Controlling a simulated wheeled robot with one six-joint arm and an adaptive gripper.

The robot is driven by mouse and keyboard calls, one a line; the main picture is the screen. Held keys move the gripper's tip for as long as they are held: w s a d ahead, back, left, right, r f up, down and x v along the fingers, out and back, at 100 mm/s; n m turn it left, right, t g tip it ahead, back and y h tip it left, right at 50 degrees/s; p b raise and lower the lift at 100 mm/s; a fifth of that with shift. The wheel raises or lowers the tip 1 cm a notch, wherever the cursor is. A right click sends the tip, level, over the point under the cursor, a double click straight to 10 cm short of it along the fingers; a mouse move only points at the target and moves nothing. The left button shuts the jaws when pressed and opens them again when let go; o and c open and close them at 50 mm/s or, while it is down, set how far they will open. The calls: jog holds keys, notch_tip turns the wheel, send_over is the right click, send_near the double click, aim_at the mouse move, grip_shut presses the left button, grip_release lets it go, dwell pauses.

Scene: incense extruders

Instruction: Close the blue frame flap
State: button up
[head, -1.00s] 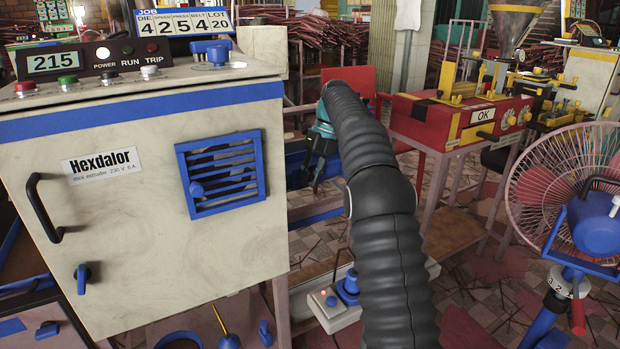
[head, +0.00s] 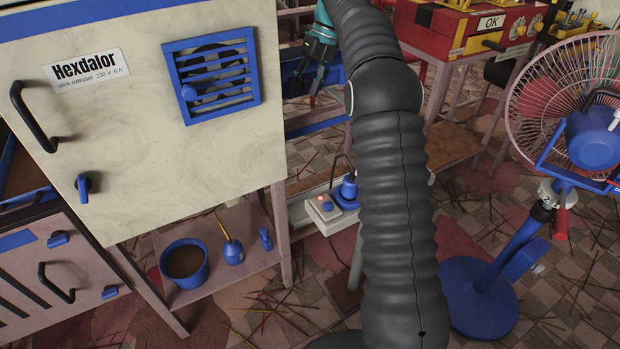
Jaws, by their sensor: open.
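The blue frame flap (head: 254,96) is a square blue vent on the front of the cream Hexdalor cabinet (head: 130,160). Its slats cross the opening, with dark gaps between them and a round shape behind. My gripper (head: 307,94), teal with dark fingers, is at the top centre, to the right of the cabinet and apart from the flap. Its fingers point down, are open, and hold nothing visible. My dark ribbed arm hides part of the area to the right of the gripper.
A black handle (head: 30,118) and blue latch (head: 83,187) stick out of the cabinet front. A pink-and-blue fan (head: 592,135) stands at right. A blue bucket (head: 184,265) sits on the low shelf. A socket box (head: 325,211) lies beside my arm. Sticks litter the tiled floor.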

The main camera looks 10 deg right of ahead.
notch_tip(320, 180, down, 8)
jog(key=s+n+t+y+b, duration=0.2)
jog(key=n+t+y+b, duration=0.35)
jog(key=t+b, duration=0.85)
jog(key=s+d+r+t+y+p, duration=0.1)
jog(key=s+d+y+p, duration=0.15)
jog(key=s+d, duration=0.8)
jog(key=s+a+n+g+h+p, duration=0.4)
jog(key=s+a+n+g, duration=0.5)
jog(key=s+a+n, duration=0.5)
jog(key=s+a, duration=0.1)
jog(key=s, duration=0.3)
jog(key=shift+a, duration=0.35)
dwell(0.4)
jog(key=shift+f, duration=0.1)
